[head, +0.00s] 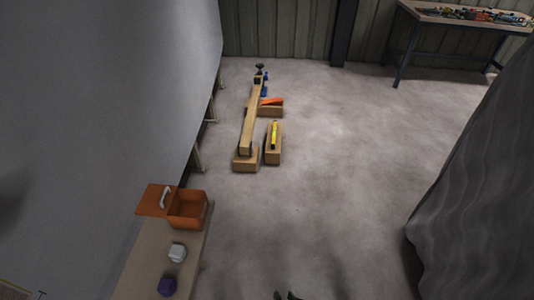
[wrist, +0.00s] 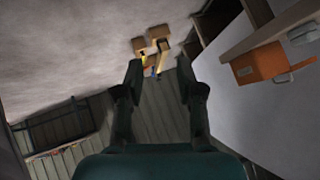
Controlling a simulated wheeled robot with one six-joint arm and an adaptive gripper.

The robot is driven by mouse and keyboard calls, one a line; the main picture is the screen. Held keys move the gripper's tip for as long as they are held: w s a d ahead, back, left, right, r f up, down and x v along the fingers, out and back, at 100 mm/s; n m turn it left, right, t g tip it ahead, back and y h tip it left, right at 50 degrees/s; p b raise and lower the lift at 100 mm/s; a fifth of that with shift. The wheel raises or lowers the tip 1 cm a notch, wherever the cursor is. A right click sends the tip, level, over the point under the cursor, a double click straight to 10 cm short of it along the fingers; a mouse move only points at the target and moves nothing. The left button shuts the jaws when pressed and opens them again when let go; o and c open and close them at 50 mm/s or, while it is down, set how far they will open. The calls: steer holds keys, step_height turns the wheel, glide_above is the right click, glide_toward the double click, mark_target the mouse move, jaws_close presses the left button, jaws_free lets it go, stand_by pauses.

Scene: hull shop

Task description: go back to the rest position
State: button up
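My gripper (wrist: 158,72) shows in the wrist view with its two dark fingers spread apart and nothing between them. In the head view only small dark tips of my gripper (head: 288,295) show at the bottom edge, over the floor. The rest of my arm is out of that picture. No object is touching the fingers.
Wooden beams and blocks (head: 248,130) lie beyond. A grey curtain (head: 475,190) hangs right. A workbench (head: 450,17) stands far right. Middle floor is clear.

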steer(key=s+d+r+t+h, duration=0.1)
steer(key=s+d+r, duration=0.3)
steer(key=s+r, duration=0.4)
steer(key=s+d+r+t+h, duration=0.1)
steer(key=s+d+r+t, duration=0.2)
steer(key=s+r, duration=0.4)
steer(key=s+d+r+n+t+h, duration=0.1)
steer(key=s+d+r+t, duration=0.1)
steer(key=s+d+r, duration=0.4)
step_height(320, 180, up, 4)
steer(key=s, duration=0.2)
steer(key=shift+s+r, duration=0.25)
steer(key=shift+s, duration=0.1)
steer(key=shift+a, duration=0.2)
